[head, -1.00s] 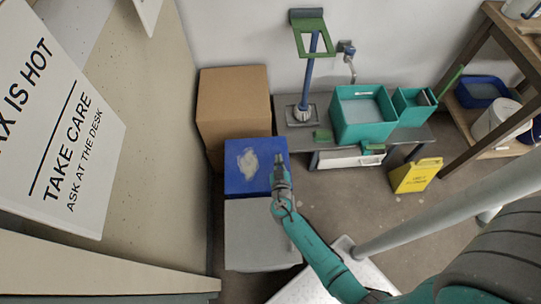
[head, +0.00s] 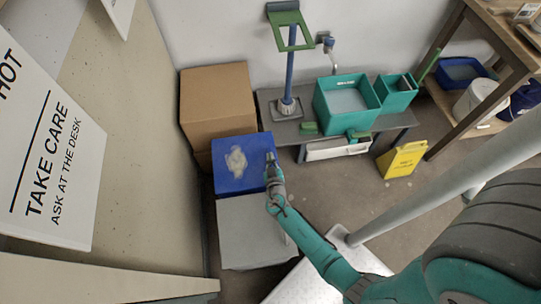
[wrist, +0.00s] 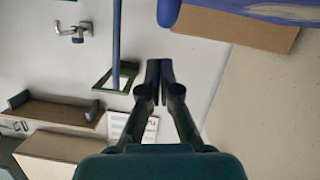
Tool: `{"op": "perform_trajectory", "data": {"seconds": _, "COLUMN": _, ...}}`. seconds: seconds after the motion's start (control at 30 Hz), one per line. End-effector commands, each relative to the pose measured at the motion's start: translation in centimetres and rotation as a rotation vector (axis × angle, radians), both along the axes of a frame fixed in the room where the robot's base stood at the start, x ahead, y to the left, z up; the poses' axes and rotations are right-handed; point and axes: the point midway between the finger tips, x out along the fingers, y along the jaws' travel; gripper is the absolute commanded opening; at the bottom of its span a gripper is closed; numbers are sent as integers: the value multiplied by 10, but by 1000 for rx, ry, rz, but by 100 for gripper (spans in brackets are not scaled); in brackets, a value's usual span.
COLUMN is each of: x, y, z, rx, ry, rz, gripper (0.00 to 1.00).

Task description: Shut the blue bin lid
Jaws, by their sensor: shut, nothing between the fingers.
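The blue bin lid (head: 228,182) is a blue panel with a pale smeared patch, between a cardboard box and a grey block in the head view. I cannot tell surely how far it is tilted or open. In the wrist view its blue edge and streaked face (wrist: 255,10) show at the top right, cut off by the frame. My gripper (head: 270,158) is at the lid's right edge in the head view; touching or apart is unclear. In the wrist view my gripper (wrist: 160,68) has its fingers together and empty. The bin's inside is hidden.
The cardboard box (head: 215,95) stands behind the lid, the grey block (head: 255,235) in front. A wall panel with a sign (head: 50,160) closes the left.

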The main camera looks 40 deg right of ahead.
Motion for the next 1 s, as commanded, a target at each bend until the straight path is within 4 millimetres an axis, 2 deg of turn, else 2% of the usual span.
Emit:
{"op": "perform_trajectory", "data": {"seconds": 0.17, "x": -1, "y": 0, "z": 17, "rx": 1, "ry": -3, "rz": -1, "gripper": 0}}
{"op": "perform_trajectory", "data": {"seconds": 0.6, "x": 0, "y": 0, "z": 84, "rx": 0, "ry": -3, "rz": 0, "gripper": 0}}
{"op": "perform_trajectory", "data": {"seconds": 0.8, "x": 0, "y": 0, "z": 96, "rx": 0, "ry": 0, "rz": 1, "gripper": 0}}
{"op": "perform_trajectory", "data": {"seconds": 1.0, "x": 0, "y": 0, "z": 98, "rx": 0, "ry": 0, "rz": 1, "gripper": 0}}
